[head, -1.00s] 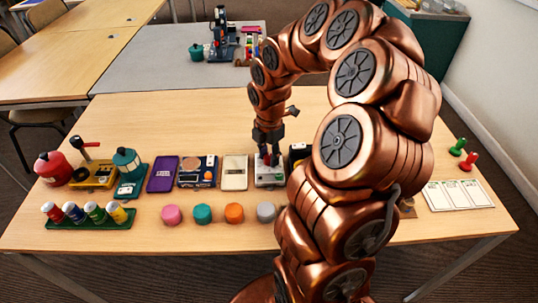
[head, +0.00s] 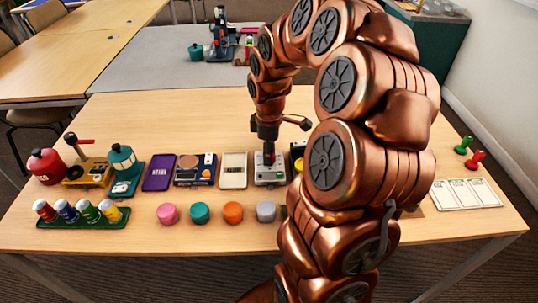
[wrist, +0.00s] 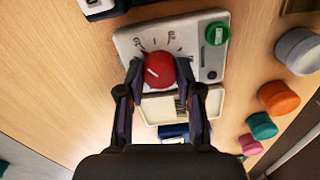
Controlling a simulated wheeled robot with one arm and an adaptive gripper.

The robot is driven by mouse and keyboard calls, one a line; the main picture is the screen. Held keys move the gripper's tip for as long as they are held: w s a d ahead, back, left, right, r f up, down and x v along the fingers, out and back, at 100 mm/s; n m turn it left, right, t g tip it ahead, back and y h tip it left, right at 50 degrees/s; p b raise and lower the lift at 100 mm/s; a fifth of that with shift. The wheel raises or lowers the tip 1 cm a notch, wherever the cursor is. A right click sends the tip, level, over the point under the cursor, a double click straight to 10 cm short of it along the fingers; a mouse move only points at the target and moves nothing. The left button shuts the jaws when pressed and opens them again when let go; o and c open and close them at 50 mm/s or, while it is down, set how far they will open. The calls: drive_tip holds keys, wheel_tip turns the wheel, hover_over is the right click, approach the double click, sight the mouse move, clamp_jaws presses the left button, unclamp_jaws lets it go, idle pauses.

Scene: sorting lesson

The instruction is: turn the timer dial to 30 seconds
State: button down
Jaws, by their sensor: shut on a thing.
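The timer (wrist: 208,70) is a white box with a red dial (wrist: 160,68) on its face, tick marks around it and a green button (wrist: 217,33).
A white tray-like item (head: 233,171) and a blue device (head: 195,170) stand left of the timer. Several coloured pucks lie in front, among them a grey one (head: 266,211) and an orange one (head: 233,212). My arm covers the area to the right.

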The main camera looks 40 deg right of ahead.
drive_tip(key=m+b, duration=0.1)
drive_tip(key=m, duration=0.5)
drive_tip(key=shift+s+f+b, duration=0.1)
drive_tip(key=shift+b, duration=0.3)
drive_tip(key=m, duration=0.6)
drive_tip(key=shift+m+b, duration=0.35)
drive_tip(key=shift+m, duration=0.05)
drive_tip(key=m+p, duration=0.1)
drive_tip(key=m, duration=0.5)
drive_tip(key=m+p, duration=0.1)
drive_tip(key=m, duration=0.5)
drive_tip(key=shift+p, duration=0.35)
drive_tip(key=c, duration=0.8)
unclamp_jaws()
drive_tip(key=shift+o, duration=0.2)
drive_tip(key=shift+r, duration=0.2)
